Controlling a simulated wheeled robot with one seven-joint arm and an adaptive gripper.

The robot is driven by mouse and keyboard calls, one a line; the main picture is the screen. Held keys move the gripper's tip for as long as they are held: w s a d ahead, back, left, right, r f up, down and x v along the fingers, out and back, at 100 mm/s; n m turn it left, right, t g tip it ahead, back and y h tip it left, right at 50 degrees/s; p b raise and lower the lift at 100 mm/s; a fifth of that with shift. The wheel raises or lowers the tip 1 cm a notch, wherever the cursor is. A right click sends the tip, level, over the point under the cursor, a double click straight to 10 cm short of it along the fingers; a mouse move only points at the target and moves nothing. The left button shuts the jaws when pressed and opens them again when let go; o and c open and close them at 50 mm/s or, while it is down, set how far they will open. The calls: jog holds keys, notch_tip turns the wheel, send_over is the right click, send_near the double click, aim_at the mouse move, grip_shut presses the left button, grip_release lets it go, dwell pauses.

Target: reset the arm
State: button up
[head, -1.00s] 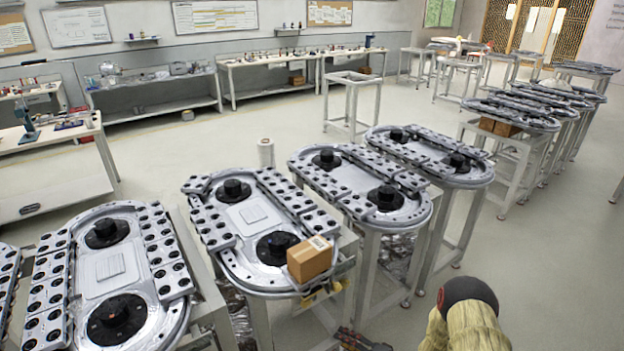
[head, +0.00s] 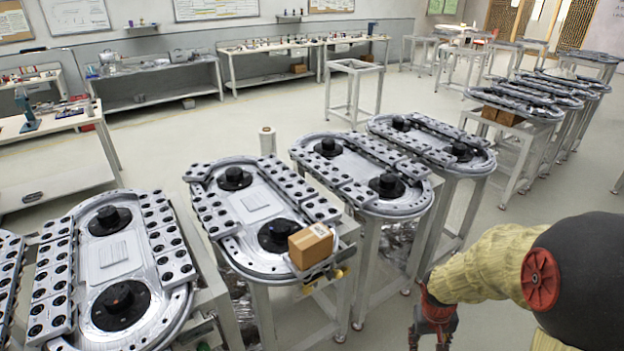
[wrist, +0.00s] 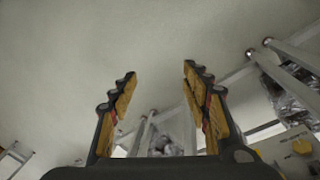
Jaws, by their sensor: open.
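My arm, with a tan sleeve and a black joint, shows at the lower right of the head view. My gripper (wrist: 160,82) is open and empty in the wrist view, its two yellow-padded fingers apart with bare floor and table legs beyond. In the head view it hangs at the bottom, right of the track tables, its fingertips cut off or hard to see. A cardboard box (head: 310,246) rests on the near right corner of a ring track (head: 256,200), apart from my gripper.
Several more ring tracks on metal stands line up left and right of this one. A white cylinder (head: 267,141) stands behind them. An empty metal frame (head: 352,95) stands farther back, and workbenches (head: 150,85) line the wall.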

jog(key=s+a+r+t, duration=0.1)
jog(key=s+a+r, duration=0.2)
jog(key=r, duration=0.6)
jog(key=s+a+r+t+y, duration=0.1)
jog(key=s+a+r, duration=0.3)
jog(key=r, duration=0.5)
jog(key=s+a+r+n+t, duration=0.1)
jog(key=s+a+r+t, duration=0.2)
jog(key=s+r, duration=0.4)
notch_tip(320, 180, up, 2)
jog(key=shift+s+a+r+y, duration=0.1)
jog(key=shift+s+a+y, duration=0.3)
jog(key=shift+a, duration=0.35)
